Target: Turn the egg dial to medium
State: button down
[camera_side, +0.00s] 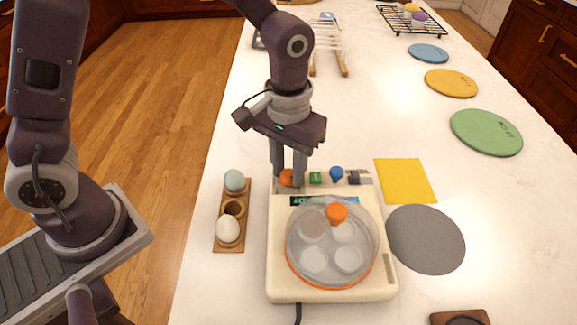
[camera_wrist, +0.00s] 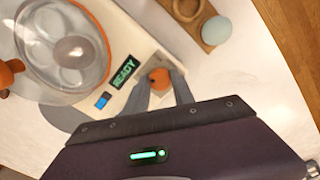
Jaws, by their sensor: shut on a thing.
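My gripper (camera_side: 289,176) reaches down at the back left of the cream egg cooker (camera_side: 280,270), its fingers closed around the orange dial (camera_side: 286,178). In the wrist view the orange dial (camera_wrist: 159,76) sits between the two fingertips (camera_wrist: 163,90), partly covered by them. Its markings and pointer cannot be made out. The cooker's small display (camera_wrist: 125,71) shows green text that looks like READY in the wrist view. The clear lid (camera_side: 305,235) with an orange knob (camera_side: 336,212) is on the cooker, over several round cups.
A wooden egg holder (camera_side: 230,248) with a bluish egg (camera_side: 235,181) and a white egg (camera_side: 228,229) stands left of the cooker. A green button (camera_side: 316,178) and blue knob (camera_side: 336,173) are beside the dial. A yellow sheet (camera_side: 405,181) and grey disc (camera_side: 425,239) lie right.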

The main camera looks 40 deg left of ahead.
aim_at(288, 173)
jog(key=m, duration=1.2)
jog(key=shift+m, duration=0.3)
dwell(0.4)
jog(key=c, duration=1.3)
grip_release()
jog(key=shift+c, duration=0.2)
notch_tip(288, 173, up, 7)
jog(key=shift+r, duration=0.1)
